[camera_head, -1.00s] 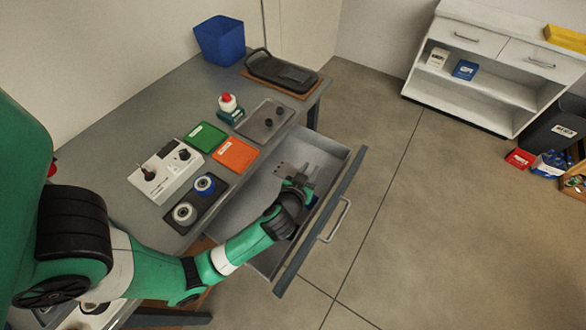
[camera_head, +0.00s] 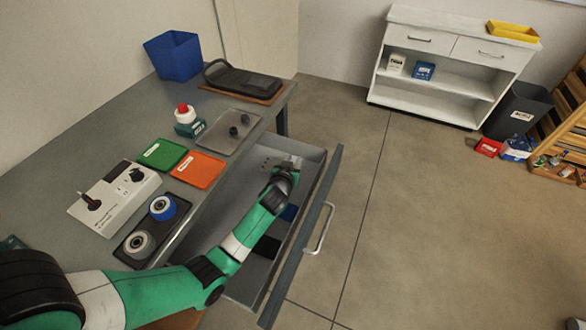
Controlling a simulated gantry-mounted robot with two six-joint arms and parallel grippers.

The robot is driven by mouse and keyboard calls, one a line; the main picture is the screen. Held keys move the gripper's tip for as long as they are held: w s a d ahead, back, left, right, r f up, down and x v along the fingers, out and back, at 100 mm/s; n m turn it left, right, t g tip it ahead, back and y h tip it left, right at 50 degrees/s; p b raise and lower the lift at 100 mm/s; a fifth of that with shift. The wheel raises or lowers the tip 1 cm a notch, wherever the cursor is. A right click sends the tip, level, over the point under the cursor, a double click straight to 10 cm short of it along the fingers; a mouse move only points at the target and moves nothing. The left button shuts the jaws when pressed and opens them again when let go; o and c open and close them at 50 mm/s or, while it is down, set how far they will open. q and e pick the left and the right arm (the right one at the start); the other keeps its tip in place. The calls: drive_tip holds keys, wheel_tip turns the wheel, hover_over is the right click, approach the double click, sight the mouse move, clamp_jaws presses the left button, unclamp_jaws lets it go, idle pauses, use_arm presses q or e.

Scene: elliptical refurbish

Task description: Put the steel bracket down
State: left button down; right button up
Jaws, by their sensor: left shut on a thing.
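The steel bracket (camera_head: 268,162) is a small grey piece with holes, showing at the far end of the open drawer (camera_head: 223,206). My left gripper (camera_head: 288,166) is shut on it, low inside the drawer near its far wall. The gripper's wrist hides part of the bracket and the fingertips. I cannot tell whether the bracket touches the drawer floor. My right gripper is not in view.
A blue item (camera_head: 289,213) and a dark item (camera_head: 267,247) lie in the drawer by the front panel. On the workbench are a green tray (camera_head: 162,154), an orange tray (camera_head: 198,167) and a dark tray with two rolls (camera_head: 133,261).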

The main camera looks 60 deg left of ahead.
use_arm(q)
wheel_tip(320, 180, down, 2)
drive_tip(key=shift+f+b, duration=0.2)
drive_tip(key=shift+b, duration=0.2)
drive_tip(key=shift+r, duration=0.1)
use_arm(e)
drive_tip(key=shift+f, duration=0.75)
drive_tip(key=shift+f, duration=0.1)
use_arm(q)
drive_tip(key=c, duration=0.7)
unclamp_jaws()
drive_tip(key=shift+f, duration=0.2)
